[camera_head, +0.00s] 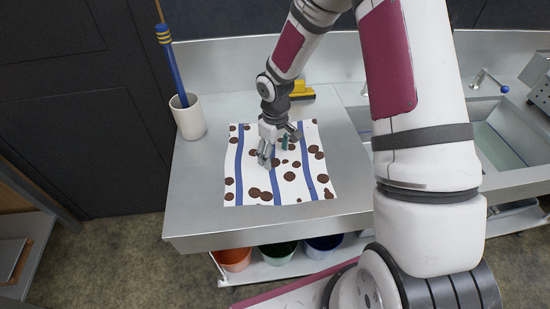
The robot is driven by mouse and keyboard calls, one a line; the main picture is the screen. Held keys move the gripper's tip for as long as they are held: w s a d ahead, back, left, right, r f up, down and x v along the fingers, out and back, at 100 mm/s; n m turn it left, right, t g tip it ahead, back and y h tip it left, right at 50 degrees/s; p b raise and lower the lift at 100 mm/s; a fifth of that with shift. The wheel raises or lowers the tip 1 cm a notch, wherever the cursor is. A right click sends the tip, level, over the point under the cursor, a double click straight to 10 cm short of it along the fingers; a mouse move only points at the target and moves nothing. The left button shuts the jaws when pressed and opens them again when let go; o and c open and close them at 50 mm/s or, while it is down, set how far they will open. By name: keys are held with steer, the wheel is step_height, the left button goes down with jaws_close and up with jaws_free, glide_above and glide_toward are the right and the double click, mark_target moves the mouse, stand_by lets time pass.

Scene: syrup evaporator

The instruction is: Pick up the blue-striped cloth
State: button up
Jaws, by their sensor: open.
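The blue-striped cloth (307,188) lies flat on the metal counter in the middle of the head view. It is white with blue stripes and several dark brown spots. My gripper (275,156) is over the upper middle of the cloth, pointing down, with its fingers apart and nothing seen between them. I cannot tell whether the fingertips touch the cloth. My gripper and wrist hide part of the cloth's upper edge.
A white cup (189,120) holding a blue-handled tool (170,58) stands at the counter's left. A yellow and black object (302,91) lies behind the cloth. A sink basin (497,142) is at right. Colored buckets (277,251) sit below the counter (201,210). Bare counter surrounds the cloth.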

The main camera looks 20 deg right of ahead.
steer(key=shift+f, duration=0.2)
steer(key=shift+c, duration=0.3)
steer(key=shift+s+f, duration=0.15)
steer(key=shift+s, duration=0.05)
jaws_close()
step_height(320, 180, up, 12)
steer(key=p, duration=0.3)
steer(key=shift+w+r+p, duration=0.2)
steer(key=shift+p, duration=0.15)
step_height(320, 180, up, 18)
steer(key=p, duration=0.2)
steer(key=shift+p, duration=0.4)
